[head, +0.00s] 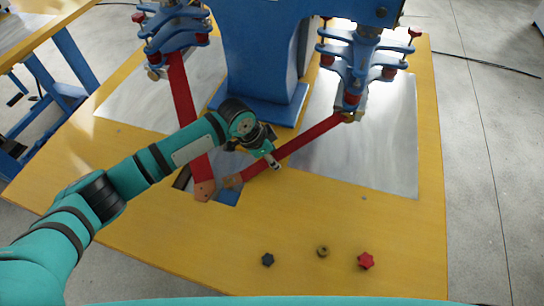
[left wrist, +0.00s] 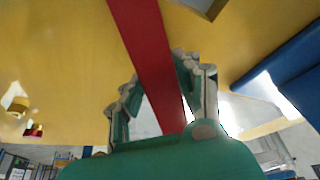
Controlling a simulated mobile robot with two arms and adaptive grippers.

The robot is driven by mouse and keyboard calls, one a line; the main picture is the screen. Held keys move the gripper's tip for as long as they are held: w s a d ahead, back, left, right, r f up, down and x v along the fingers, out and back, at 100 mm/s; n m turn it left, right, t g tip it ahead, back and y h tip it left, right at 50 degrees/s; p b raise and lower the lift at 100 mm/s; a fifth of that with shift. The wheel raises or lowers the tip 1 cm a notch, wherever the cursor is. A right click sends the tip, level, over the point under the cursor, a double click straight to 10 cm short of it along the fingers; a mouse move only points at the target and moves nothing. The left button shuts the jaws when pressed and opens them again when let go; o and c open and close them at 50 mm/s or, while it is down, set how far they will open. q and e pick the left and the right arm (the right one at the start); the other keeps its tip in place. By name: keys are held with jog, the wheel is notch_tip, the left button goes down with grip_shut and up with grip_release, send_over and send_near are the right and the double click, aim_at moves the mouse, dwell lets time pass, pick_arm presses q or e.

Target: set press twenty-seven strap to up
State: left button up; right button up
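Two flat red straps show in the head view. The left strap (head: 184,105) runs from the left clamp head down to a brown end near the table's middle. The right strap (head: 308,136) slants from the right clamp head down-left to a brown end (head: 232,181) beside the left strap's end. No number is readable, so I cannot tell which is twenty-seven. My left gripper (head: 273,160) is at the right strap's lower half. In the left wrist view, a red strap (left wrist: 145,40) passes between the parted fingers of my left gripper (left wrist: 158,80); firm contact is not visible. My right gripper is out of view.
A blue press column (head: 262,55) stands at the back between the left clamp head (head: 177,30) and right clamp head (head: 360,60). Grey metal plates (head: 385,140) lie on the yellow table (head: 130,225). A black knob (head: 267,259), brass nut (head: 322,251) and red knob (head: 366,260) sit in front.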

pick_arm(q)
grip_shut()
dwell(0.6)
